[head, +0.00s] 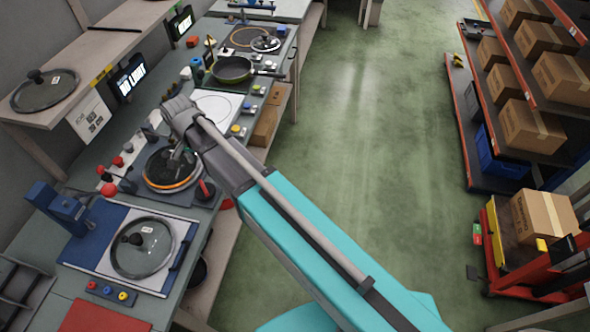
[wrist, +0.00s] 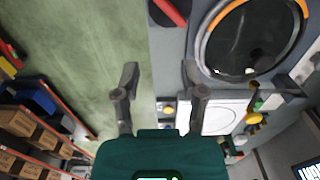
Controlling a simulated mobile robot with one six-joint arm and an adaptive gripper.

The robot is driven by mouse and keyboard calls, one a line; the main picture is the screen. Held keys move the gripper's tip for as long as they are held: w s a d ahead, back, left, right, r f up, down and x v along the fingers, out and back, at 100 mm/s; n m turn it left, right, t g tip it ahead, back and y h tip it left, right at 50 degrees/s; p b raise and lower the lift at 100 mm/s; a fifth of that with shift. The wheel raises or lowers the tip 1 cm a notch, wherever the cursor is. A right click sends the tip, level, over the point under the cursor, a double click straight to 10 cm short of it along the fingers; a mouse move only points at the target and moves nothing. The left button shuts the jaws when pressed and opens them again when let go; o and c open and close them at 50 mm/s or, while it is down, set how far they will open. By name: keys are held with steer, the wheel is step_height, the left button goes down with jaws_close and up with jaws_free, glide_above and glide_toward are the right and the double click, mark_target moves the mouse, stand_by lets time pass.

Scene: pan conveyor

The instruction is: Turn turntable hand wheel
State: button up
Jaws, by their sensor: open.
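The turntable (head: 172,186) is a round plate with an orange ring on the bench, with a dark glass-like disc inside the ring. It also shows in the wrist view (wrist: 303,22) at the upper right. A red-tipped handle (head: 205,189) stands at its near right edge; a red bar (wrist: 172,10) shows beside it in the wrist view. I cannot make out for certain which part is the hand wheel. My gripper (wrist: 160,82) is open and empty, its two dark fingers apart over the bench edge, to the side of the turntable and touching nothing visible.
Red knobs (head: 107,189) stand left of the turntable. The green floor (head: 370,150) is clear; box shelves (head: 500,150) stand right.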

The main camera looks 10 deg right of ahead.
steer(key=s+d+f+n+b, duration=0.1)
steer(key=d+f+b, duration=0.1)
steer(key=d, duration=0.7)
steer(key=s+d+f+n+b, duration=0.1)
steer(key=d+f+b, duration=0.2)
steer(key=d, duration=0.7)
steer(key=s+d+f+n+b, duration=0.1)
steer(key=d+f+b, duration=0.2)
steer(key=d, duration=0.6)
steer(key=shift+d+f, duration=0.15)
steer(key=shift+f, duration=0.1)
steer(key=shift+d, duration=0.1)
steer(key=s+d+n, duration=0.1)
steer(key=s+d, duration=0.2)
steer(key=d, duration=0.3)
steer(key=shift+d, duration=0.25)
steer(key=shift+a, duration=0.1)
